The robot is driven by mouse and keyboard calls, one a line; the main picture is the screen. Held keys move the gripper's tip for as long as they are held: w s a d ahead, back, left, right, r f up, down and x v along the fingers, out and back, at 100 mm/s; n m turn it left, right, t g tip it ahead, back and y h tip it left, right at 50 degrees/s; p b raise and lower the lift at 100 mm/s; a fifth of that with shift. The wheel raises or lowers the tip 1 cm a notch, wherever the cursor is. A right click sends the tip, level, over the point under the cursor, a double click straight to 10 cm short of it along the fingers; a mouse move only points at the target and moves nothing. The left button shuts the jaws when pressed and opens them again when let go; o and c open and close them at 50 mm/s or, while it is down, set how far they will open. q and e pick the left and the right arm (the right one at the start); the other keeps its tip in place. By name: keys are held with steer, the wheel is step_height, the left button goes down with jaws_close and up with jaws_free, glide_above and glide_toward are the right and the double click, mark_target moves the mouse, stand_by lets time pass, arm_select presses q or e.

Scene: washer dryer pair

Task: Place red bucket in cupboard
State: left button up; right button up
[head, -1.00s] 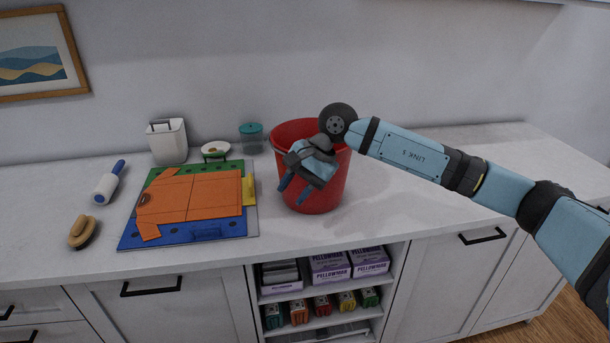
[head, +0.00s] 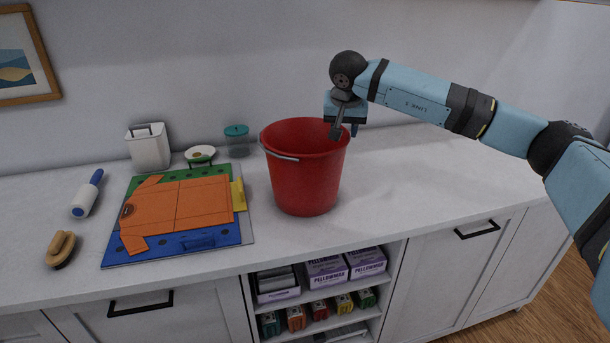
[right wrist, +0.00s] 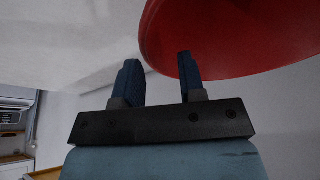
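The red bucket (head: 304,175) stands upright on the white countertop, with its thin handle (head: 280,156) showing at the left of the rim. My right gripper (head: 347,133) is at the bucket's right rear rim, fingers pointing down. The cupboard doors below the counter, left (head: 160,318) and right (head: 440,280), are closed. My left gripper is not in view.
An open shelf section (head: 395,272) between the doors holds purple boxes (head: 325,270) and several small cartons. A board with an orange piece (head: 185,212), a brush (head: 60,248), a roller (head: 87,195), a white canister (head: 149,148) and a teal-lidded jar (head: 237,141) occupy the left counter. The right counter is clear.

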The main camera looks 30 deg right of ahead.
steer(key=x, duration=0.5)
steer(key=shift+d+f, duration=0.3)
jaws_close()
steer(key=shift+s, duration=0.1)
stand_by(1.1)
